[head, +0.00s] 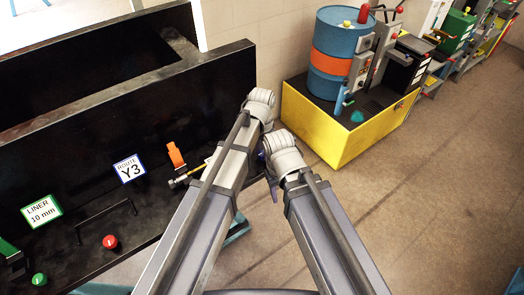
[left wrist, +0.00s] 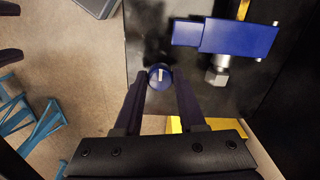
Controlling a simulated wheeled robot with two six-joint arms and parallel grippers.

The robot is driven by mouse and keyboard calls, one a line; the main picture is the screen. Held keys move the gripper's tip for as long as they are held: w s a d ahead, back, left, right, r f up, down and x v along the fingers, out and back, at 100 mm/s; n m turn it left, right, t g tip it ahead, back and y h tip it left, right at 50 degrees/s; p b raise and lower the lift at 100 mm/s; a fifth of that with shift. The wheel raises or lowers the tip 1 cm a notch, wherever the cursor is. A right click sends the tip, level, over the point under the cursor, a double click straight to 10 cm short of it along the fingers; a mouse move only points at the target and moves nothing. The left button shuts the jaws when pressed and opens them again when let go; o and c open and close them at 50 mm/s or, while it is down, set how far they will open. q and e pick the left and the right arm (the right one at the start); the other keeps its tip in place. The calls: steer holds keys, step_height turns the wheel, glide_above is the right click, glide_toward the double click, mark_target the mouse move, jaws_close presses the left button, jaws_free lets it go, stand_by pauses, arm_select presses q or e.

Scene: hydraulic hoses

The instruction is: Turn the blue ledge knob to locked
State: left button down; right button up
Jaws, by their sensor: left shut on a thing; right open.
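The blue knob (left wrist: 160,77) is round with a white pointer mark, which runs roughly up and down in the left wrist view. It sits near the edge of a dark ledge (left wrist: 140,40). My left gripper (left wrist: 160,84) is shut on it, one dark finger on each side. No position label for the knob can be read. In the head view my left wrist (head: 260,106) covers the knob and the left fingers. My right gripper (head: 271,182) is open, lower down beside the dark cabinet; its fingers show only partly.
A blue block fitting (left wrist: 238,37) with a metal end stands close right of the knob. The black cabinet carries an orange lever (head: 176,155), a red knob (head: 110,242) and a green knob (head: 39,280). A blue drum (head: 336,82) stands on a yellow-sided base (head: 315,130). Floor at right is clear.

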mark_target(262, 153)
stand_by(0.5)
arm_select(q)
steer(key=c, duration=0.5)
jaws_free()
steer(key=shift+r, duration=0.1)
step_height(262, 153, up, 8)
steer(key=p, duration=0.8)
steer(key=shift+f, duration=0.2)
steer(key=shift+f, duration=0.1)
